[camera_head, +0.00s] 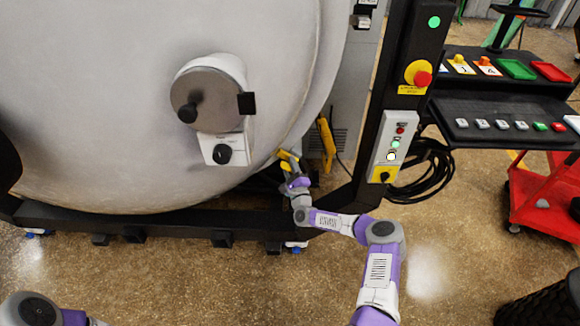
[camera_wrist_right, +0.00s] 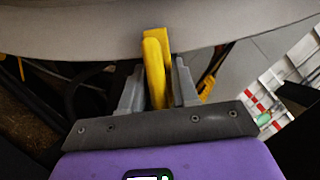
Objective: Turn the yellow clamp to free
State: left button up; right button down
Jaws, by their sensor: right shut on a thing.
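The yellow clamp (camera_head: 288,160) sits at the lower right rim of the big grey furnace door (camera_head: 110,100). My right gripper (camera_head: 294,172) is at the clamp, its arm reaching up from the lower right. In the right wrist view the clamp's yellow handle (camera_wrist_right: 154,70) stands between the two grey fingers of my right gripper (camera_wrist_right: 158,85), which is shut on it. The handle's lower end is partly hidden by the gripper. My left arm shows only as a link at the lower left in the head view, and its gripper is not in view.
A second yellow part (camera_head: 327,140) hangs right of the door rim. A black post carries a red stop button (camera_head: 422,78) and a switch box (camera_head: 395,140). A button console (camera_head: 505,122) and a red cart (camera_head: 545,195) stand at the right. The front floor is open.

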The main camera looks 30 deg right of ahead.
jog(key=shift+n, duration=0.3)
jog(key=n+g+y, duration=0.1)
jog(key=n, duration=0.3)
jog(key=shift+f, duration=0.1)
jog(key=n, duration=0.2)
jog(key=n+g+p, duration=0.1)
jog(key=shift+f+n+g+y, duration=0.1)
jog(key=shift+n+g+y, duration=0.2)
jog(key=shift+n+y, duration=0.1)
jog(key=n+g+p, duration=0.1)
jog(key=n, duration=0.2)
jog(key=shift+f+n+g, duration=0.1)
jog(key=shift+n+g, duration=0.2)
jog(key=shift+n, duration=0.1)
jog(key=n, duration=0.1)
jog(key=n+g+p, duration=0.1)
jog(key=n+g+h, duration=0.1)
jog(key=shift+d+f+n+p, duration=0.1)
jog(key=shift+f+n+p, duration=0.15)
jog(key=shift+n+p, duration=0.05)
jog(key=c, duration=1.1)
grip_release()
